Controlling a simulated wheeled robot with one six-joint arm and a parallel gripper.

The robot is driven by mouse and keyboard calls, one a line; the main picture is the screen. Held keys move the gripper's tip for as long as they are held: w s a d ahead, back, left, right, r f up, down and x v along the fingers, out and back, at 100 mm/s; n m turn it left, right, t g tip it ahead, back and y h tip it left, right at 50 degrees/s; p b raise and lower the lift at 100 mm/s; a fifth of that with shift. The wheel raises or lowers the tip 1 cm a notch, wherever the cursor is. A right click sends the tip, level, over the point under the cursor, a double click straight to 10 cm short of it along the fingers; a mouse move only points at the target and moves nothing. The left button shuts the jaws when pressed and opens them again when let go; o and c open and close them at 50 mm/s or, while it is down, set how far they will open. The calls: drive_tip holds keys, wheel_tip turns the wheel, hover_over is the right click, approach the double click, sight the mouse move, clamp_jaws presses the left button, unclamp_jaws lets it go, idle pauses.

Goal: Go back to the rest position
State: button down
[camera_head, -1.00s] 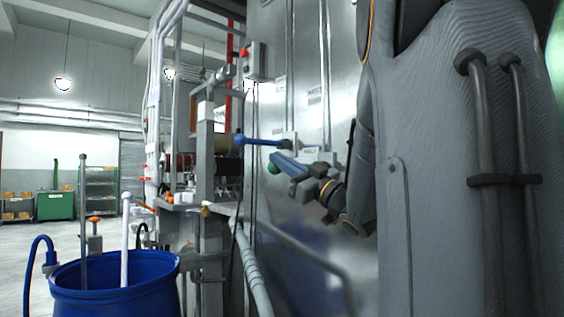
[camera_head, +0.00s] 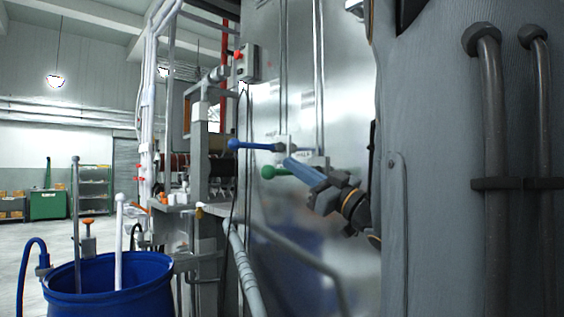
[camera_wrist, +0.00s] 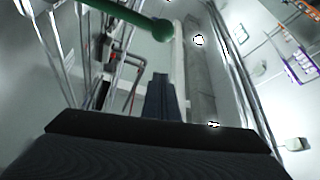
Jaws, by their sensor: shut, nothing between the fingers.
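My gripper (camera_head: 289,163) shows right of centre in the head view, its blue-grey fingers closed and pointing up-left in front of the metal machine wall. The fingers also show in the wrist view (camera_wrist: 162,90), pressed together and empty. A green-ended lever (camera_head: 269,172) sticks out to the left just below my fingers, and a blue-ended lever (camera_head: 234,145) sits above it to the left. The green lever also shows near the top of the wrist view (camera_wrist: 130,22). I cannot tell how far it is from my fingers.
A blue barrel (camera_head: 110,290) with upright rods stands at lower left. A control box with a red button (camera_head: 247,63) is on the machine above. A pipe rail (camera_head: 300,256) runs low along the metal wall. Open floor (camera_head: 25,238) lies far left.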

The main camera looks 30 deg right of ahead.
drive_tip(key=shift+v, duration=0.8)
drive_tip(key=w+a+f+m+g+h+p, duration=0.25)
drive_tip(key=w+f+m+g+h, duration=0.2)
drive_tip(key=f, duration=0.45)
drive_tip(key=w+a+f+m+g+h+p, duration=0.1)
drive_tip(key=w+f+m+g+h+p, duration=0.3)
drive_tip(key=f, duration=0.5)
drive_tip(key=s+a+f+g+p, duration=0.2)
drive_tip(key=s+a+f+g, duration=0.5)
drive_tip(key=f, duration=0.4)
drive_tip(key=s+a+f+g+p, duration=0.1)
drive_tip(key=s+a+f+g, duration=0.1)
drive_tip(key=s+a, duration=0.2)
drive_tip(key=s+a+f+n+g+y, duration=0.1)
drive_tip(key=s+a, duration=0.3)
drive_tip(key=s, duration=0.4)
drive_tip(key=s+a+f+g+p, duration=0.1)
drive_tip(key=s+a+f+g, duration=0.2)
drive_tip(key=s+a+g, duration=0.1)
drive_tip(key=shift+s+a+f+y+p, duration=0.2)
drive_tip(key=shift+s+a+y+p, duration=0.25)
drive_tip(key=shift+s, duration=0.65)
drive_tip(key=shift+a, duration=0.1)
